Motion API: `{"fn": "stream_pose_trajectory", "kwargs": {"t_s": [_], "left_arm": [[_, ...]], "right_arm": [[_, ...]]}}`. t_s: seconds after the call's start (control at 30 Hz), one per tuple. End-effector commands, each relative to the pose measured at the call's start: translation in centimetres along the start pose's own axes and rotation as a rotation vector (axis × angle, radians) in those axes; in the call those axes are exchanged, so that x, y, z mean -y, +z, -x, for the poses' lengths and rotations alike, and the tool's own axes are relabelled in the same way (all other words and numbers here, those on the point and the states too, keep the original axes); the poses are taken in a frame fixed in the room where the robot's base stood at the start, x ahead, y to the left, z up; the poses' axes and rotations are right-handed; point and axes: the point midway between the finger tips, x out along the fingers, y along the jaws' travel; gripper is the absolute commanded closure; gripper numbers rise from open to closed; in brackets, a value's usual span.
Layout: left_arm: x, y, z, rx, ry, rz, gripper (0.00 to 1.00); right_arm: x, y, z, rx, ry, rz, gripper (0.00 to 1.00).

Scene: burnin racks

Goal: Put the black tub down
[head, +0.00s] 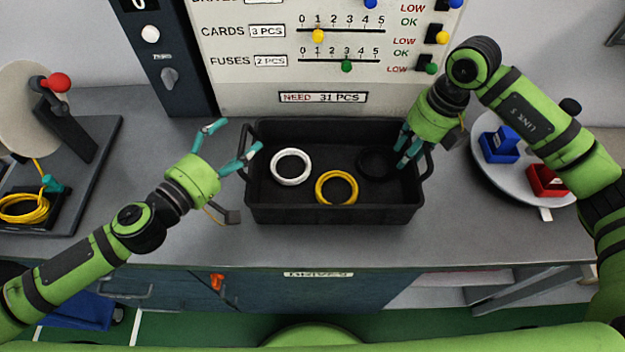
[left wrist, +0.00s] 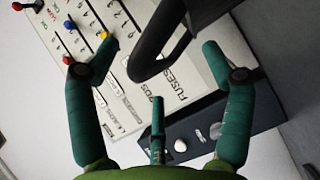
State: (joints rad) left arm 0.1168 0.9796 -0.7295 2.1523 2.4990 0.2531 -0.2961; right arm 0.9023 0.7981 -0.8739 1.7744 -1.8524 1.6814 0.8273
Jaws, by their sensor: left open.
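The black tub (head: 335,213) appears to sit level on the grey counter, with a white ring (head: 290,180), a yellow ring (head: 323,198) and a dark ring in it. My left gripper (head: 240,137) is open at the tub's left end, its fingers spread near the left handle. In the left wrist view the dark handle (left wrist: 147,62) shows between the spread fingers, not clasped. My right gripper (head: 405,150) is at the tub's right end, fingers pointing down by the right handle. Its fingers partly overlap the rim, and its grip is unclear.
A panel with sliders (head: 290,75) stands behind the tub. At left is a dark stand with a red knob (head: 57,82) and a yellow coil (head: 22,208). The counter in front is a narrow clear strip.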

Motion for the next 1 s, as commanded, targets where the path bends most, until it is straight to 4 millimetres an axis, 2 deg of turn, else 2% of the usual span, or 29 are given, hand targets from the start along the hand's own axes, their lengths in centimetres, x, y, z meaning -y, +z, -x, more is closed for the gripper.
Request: {"fn": "stream_pose_trajectory", "kwargs": {"t_s": [0.27, 1.0], "left_arm": [[0.1, 0.0, 0.9, -0.001, -0.002, 0.003, 0.19], [0.1, 0.1, 8.7, -0.001, -0.002, 0.005, 0.19]], "right_arm": [[-0.1, 0.1, 0.1, 0.002, 0.002, 0.002, 0.64], [-0.1, 0.1, 0.1, 0.002, 0.002, 0.001, 0.64]]}}
